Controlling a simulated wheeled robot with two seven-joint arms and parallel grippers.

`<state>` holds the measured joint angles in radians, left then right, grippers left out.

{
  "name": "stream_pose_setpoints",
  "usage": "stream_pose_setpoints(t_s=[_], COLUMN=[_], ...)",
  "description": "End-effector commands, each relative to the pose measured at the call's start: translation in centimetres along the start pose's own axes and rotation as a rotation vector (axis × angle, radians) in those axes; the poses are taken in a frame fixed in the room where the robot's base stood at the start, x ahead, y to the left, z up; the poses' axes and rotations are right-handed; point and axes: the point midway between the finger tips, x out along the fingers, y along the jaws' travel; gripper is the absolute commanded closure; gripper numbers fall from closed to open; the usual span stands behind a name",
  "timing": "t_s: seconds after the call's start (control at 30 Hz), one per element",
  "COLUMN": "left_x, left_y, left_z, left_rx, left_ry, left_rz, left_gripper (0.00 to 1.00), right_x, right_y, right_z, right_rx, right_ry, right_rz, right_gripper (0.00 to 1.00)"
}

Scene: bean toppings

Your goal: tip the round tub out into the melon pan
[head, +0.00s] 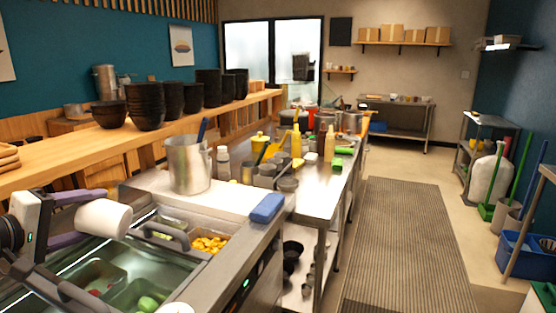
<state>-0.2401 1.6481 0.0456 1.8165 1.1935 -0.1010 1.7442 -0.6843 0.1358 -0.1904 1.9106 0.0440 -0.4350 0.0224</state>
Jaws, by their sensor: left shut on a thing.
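My left gripper (72,218) comes in from the left with purple fingers shut on the round tub (103,217), which is white. The tub lies tilted on its side in the air, over the left part of the glass-topped cold well. I cannot tell whether its rounded right end is the base or the mouth. Below and to the right are pans of food: orange chunks (209,244), green pieces (147,304), and a pan with a little reddish content (97,276). I cannot tell for sure which is the melon pan. My right gripper is out of view.
A dark handle (166,233) crosses the well near the orange chunks. A steel pot (188,164) with a blue-handled tool and a blue box (267,208) stand on the counter beyond. Black bowls (145,106) line the wooden shelf. A white object (173,309) shows at the bottom edge.

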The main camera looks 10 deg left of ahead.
Motion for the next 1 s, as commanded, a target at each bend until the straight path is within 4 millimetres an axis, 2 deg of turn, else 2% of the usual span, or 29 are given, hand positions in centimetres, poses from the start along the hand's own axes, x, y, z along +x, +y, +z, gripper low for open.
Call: stream_pose_setpoints(t_s=[0.53,0.77,0.87,1.0], left_x=[0.1,-0.1,-0.3,-0.4], left_y=[-1.7,-3.2,-3.9,-4.0], left_z=[2.0,4.8,6.7,7.3], left_rx=[0.001,0.014,0.015,0.021], left_ry=[-0.014,-0.043,-0.068,-0.078], left_rz=[0.002,0.007,0.016,0.023], left_gripper=[0.66,0.66,0.66,0.66], right_x=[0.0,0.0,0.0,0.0], right_y=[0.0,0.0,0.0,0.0], right_z=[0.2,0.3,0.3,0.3], right_rx=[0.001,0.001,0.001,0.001], right_ry=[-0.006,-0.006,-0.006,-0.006], right_rz=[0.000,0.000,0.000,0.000], right_gripper=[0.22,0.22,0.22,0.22])
